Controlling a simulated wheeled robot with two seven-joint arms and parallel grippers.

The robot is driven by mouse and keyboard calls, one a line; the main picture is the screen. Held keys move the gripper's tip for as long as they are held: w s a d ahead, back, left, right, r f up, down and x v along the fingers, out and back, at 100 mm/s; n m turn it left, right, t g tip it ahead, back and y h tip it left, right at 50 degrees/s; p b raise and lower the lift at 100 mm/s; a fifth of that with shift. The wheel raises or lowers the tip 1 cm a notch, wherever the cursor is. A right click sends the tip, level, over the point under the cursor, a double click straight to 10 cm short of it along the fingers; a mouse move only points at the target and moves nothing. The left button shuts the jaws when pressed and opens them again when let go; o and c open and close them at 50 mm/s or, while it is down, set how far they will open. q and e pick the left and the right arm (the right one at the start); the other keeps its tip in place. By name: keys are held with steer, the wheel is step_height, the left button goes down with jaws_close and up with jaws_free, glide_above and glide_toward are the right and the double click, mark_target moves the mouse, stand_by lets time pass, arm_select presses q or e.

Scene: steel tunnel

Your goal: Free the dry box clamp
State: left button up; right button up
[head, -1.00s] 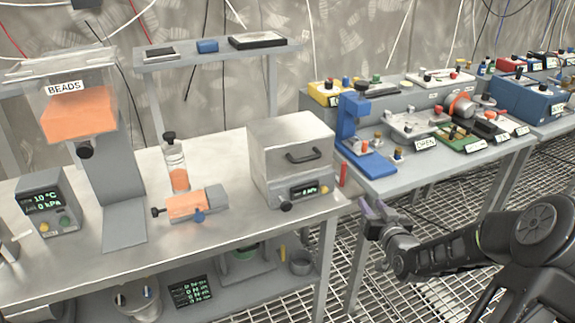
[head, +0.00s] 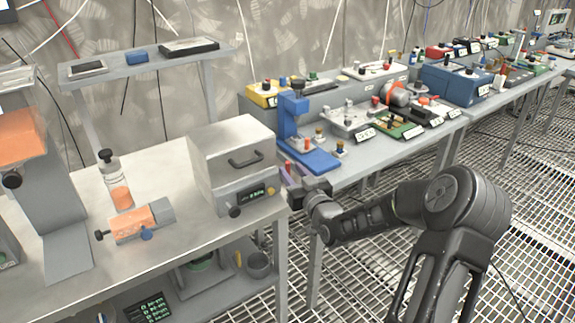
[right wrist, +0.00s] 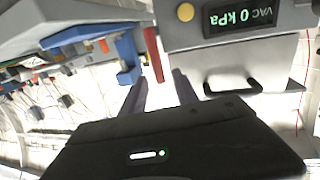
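The dry box appears to be the silver box (head: 232,165) with a dark front handle, on the near bench; it also shows in the right wrist view (right wrist: 236,70), where its display reads VAC 0 kPa. A red upright bar (right wrist: 153,52) stands beside the box and may be its clamp; I cannot tell how it is fastened. My right gripper (head: 291,180) is just off the box's right side. In the right wrist view its two fingers (right wrist: 158,88) are apart, with nothing between them, and the red bar lies beyond their tips. My left gripper is not in view.
A blue stand (head: 297,128) and several devices fill the far bench (head: 345,165). Grated floor (head: 500,240) is open at the right.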

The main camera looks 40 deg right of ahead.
mark_target(289, 167)
steer(key=shift+x, duration=1.85)
steer(key=shift+c, duration=0.2)
jaws_close()
